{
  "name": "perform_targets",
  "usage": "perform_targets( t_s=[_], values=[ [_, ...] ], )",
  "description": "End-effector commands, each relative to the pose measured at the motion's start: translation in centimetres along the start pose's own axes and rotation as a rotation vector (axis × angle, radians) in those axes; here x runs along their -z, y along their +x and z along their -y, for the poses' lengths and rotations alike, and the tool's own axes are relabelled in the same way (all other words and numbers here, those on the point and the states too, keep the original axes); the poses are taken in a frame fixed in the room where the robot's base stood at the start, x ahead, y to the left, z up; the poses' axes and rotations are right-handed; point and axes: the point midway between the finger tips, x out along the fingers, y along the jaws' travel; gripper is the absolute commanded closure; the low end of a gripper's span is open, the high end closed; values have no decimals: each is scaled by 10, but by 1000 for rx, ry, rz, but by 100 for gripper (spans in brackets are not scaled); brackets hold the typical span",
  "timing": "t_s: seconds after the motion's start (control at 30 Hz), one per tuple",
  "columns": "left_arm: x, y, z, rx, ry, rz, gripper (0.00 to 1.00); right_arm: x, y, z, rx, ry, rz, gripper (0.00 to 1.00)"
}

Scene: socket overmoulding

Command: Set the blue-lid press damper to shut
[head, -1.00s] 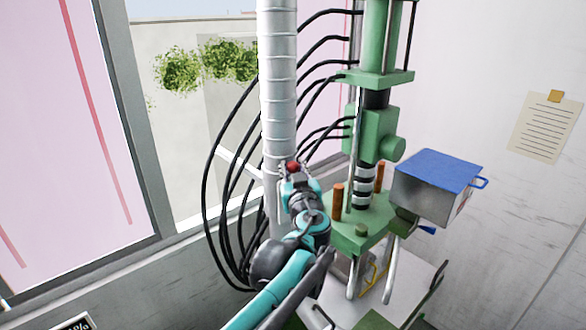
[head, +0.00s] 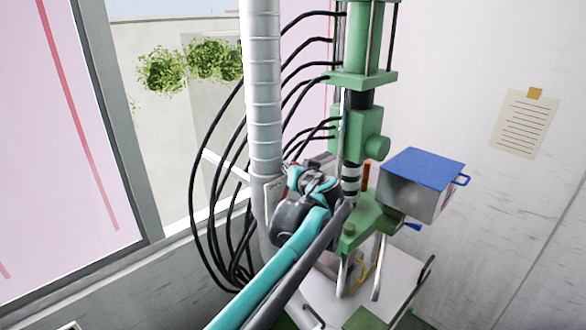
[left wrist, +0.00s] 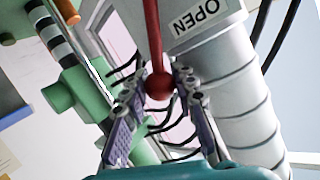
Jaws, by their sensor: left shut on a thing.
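The damper's red lever with a red ball knob (left wrist: 159,86) shows in the left wrist view, in front of the grey ribbed duct (left wrist: 240,105). A white label reading OPEN (left wrist: 196,20) is on the duct beside the lever. My left gripper (left wrist: 160,78) is closed around the ball knob, a finger on each side. In the head view the duct (head: 262,90) stands left of the green press with the blue-lid box (head: 422,180). My left arm largely hides the knob and fingers there. My right gripper is out of view.
The green press column (head: 358,130) stands close to the right of my left arm. Several black hoses (head: 215,150) curve beside the duct. A window is at the left, and a paper note (head: 525,123) hangs on the right wall.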

Motion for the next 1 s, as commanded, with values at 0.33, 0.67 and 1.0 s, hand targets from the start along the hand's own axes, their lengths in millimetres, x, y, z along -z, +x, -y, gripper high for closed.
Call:
perform_targets(
  t_s=[0.33, 0.67, 1.0],
  values=[
    [0, 0, 0, 0, 0, -2, 51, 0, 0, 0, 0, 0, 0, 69],
    [0, -30, 0, -2, 0, -3, 51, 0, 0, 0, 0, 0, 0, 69],
    [0, -100, -1, -3, 2, -3, 51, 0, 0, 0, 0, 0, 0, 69]
  ],
)
